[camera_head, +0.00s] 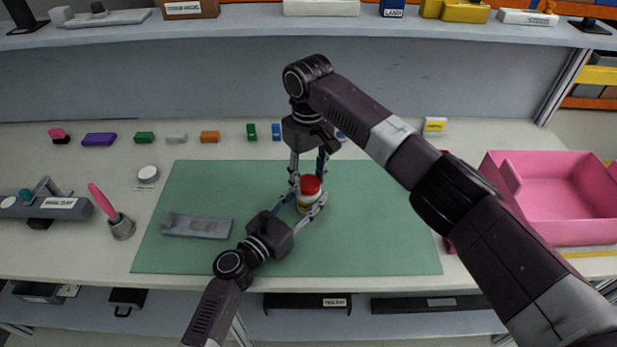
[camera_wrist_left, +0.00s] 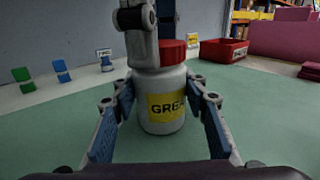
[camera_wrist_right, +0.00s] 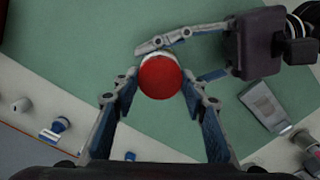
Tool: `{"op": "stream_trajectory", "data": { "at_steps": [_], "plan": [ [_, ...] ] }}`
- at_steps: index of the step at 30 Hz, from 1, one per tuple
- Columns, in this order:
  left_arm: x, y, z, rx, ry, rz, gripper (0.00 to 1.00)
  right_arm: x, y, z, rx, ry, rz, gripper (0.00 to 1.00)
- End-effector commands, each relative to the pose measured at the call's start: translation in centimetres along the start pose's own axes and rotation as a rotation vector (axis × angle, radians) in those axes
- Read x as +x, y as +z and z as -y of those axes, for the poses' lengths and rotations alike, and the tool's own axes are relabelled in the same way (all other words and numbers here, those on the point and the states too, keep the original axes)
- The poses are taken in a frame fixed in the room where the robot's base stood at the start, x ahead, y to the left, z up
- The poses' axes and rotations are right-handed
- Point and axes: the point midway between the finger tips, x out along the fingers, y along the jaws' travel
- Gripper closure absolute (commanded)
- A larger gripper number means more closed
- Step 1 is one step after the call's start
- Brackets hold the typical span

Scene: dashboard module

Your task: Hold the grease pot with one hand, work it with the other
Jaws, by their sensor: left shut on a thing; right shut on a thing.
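The grease pot (camera_head: 306,206) stands upright on the green mat (camera_head: 380,235), with a white body, a yellow label and a red lid (camera_head: 311,184). In the left wrist view its white body (camera_wrist_left: 163,82) sits between the fingers of my left gripper (camera_wrist_left: 160,118), which is shut on the body from the front. My right gripper (camera_head: 308,176) reaches down from above and is shut on the red lid. In the right wrist view the round lid (camera_wrist_right: 160,77) lies between its fingertips. One right finger hides part of the lid in the left wrist view.
A flat grey plate (camera_head: 196,226) lies on the mat's left. A cup with a pink-handled tool (camera_head: 121,228) stands left of the mat. Several small coloured blocks line the back. A pink bin (camera_head: 553,222) is at the right. The mat's right side is clear.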

Motion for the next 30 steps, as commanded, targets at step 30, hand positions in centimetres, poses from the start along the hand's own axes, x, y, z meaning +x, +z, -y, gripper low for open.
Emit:
{"op": "stream_trajectory", "data": {
  "at_steps": [30],
  "plan": [
    [-0.03, -0.05, 0.01, 0.0, 0.0, -0.001, 1.0, -0.12, -0.06, -0.12, -1.137, 0.004, 0.0, 0.89]
  ]
}}
